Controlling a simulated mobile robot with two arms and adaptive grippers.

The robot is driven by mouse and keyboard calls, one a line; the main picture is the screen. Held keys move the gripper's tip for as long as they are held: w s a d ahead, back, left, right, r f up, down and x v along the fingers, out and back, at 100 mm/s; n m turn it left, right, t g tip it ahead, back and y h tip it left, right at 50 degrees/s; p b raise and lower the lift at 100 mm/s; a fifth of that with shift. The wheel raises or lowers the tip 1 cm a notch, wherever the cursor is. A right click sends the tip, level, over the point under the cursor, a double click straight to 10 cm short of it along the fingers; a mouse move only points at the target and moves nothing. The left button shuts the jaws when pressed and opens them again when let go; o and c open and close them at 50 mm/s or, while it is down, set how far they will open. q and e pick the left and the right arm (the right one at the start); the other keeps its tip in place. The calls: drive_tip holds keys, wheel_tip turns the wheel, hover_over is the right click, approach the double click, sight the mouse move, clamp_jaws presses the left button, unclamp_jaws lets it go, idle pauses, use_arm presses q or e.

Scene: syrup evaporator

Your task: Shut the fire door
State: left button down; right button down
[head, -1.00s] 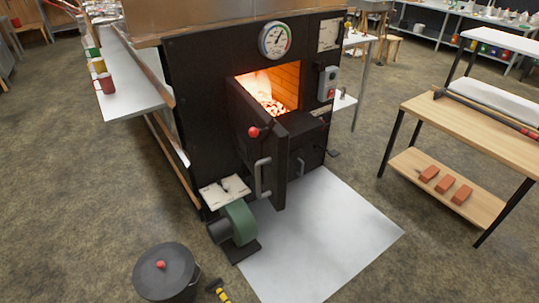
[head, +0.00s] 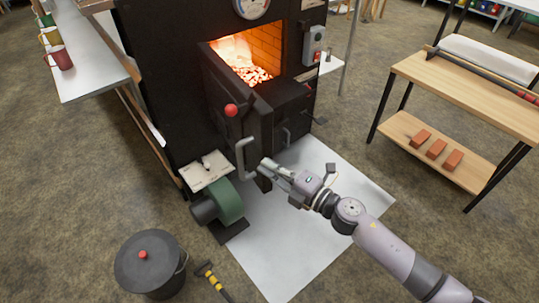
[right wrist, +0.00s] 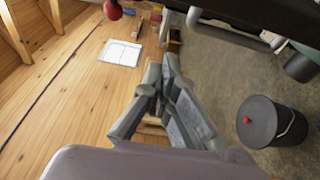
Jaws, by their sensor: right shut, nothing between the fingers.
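The fire door (head: 229,98) is black and stands swung open toward me, with the glowing firebox (head: 248,62) showing behind it. A red ball knob (head: 231,110) and a grey bar handle (head: 243,160) are on its face. My right gripper (head: 265,164) is shut and empty, its tips close beside the lower part of the handle; I cannot tell whether they touch. My left gripper is not in view.
A green blower (head: 226,202) stands on the floor below the door, with a lidded black pot (head: 151,262) further left. A wooden table (head: 470,95) with bricks on its shelf is at right. The pale floor sheet (head: 290,250) is clear.

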sight(259, 145)
drive_tip(key=x, duration=0.9)
drive_tip(key=shift+w+d, duration=0.25)
drive_tip(key=shift+d, duration=0.4)
drive_tip(key=shift+w+d, duration=0.3)
drive_tip(key=shift+d, duration=0.35)
drive_tip(key=shift+w+d, duration=0.25)
drive_tip(key=shift+d, duration=0.4)
